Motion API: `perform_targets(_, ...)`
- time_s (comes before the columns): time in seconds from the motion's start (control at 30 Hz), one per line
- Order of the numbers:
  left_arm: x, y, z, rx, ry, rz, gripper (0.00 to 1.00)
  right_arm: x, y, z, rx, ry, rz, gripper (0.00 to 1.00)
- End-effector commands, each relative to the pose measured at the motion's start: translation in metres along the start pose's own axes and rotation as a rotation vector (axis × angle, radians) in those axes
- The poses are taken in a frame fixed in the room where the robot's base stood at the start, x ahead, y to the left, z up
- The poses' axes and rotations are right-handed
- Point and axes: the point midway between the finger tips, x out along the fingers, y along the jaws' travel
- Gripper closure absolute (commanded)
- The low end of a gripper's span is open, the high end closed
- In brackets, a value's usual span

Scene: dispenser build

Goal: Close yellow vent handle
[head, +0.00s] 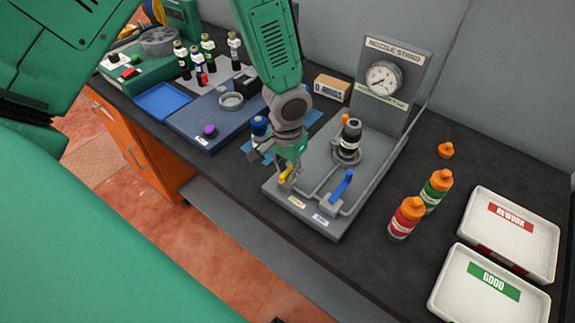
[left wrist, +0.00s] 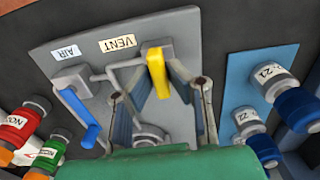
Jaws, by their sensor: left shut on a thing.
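The yellow vent handle (left wrist: 157,75) is in the left wrist view, at the end of the pipe beside the VENT label (left wrist: 118,43). It points down the picture from its pivot, away from the label edge. My right gripper is not in view.
The blue air handle (head: 342,186) is close by on the grey nozzle stand (head: 325,222). Orange-capped bottles (head: 406,219) and white trays (head: 545,262) are to the right.

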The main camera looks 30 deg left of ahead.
Motion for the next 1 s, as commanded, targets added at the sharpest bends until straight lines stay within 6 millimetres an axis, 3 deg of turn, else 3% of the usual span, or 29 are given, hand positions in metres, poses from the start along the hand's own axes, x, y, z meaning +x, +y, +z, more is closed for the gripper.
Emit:
perform_targets(0.33,-0.001,-0.004,-0.001,0.029,0.000,-0.008,1.00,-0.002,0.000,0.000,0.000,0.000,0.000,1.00)
perform_targets(0.37,-0.001,-0.004,-0.001,0.029,0.000,-0.007,0.80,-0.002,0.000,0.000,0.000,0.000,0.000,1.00)
perform_targets(0.4,-0.001,-0.004,-0.001,0.029,0.000,-0.007,0.67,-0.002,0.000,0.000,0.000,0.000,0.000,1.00)
perform_targets(0.77,-0.002,-0.004,-0.002,0.028,-0.001,-0.006,0.67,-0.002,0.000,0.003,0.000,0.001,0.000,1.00)
perform_targets(1.0,-0.039,-0.003,-0.002,0.027,0.004,-0.005,0.67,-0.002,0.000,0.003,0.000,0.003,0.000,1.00)
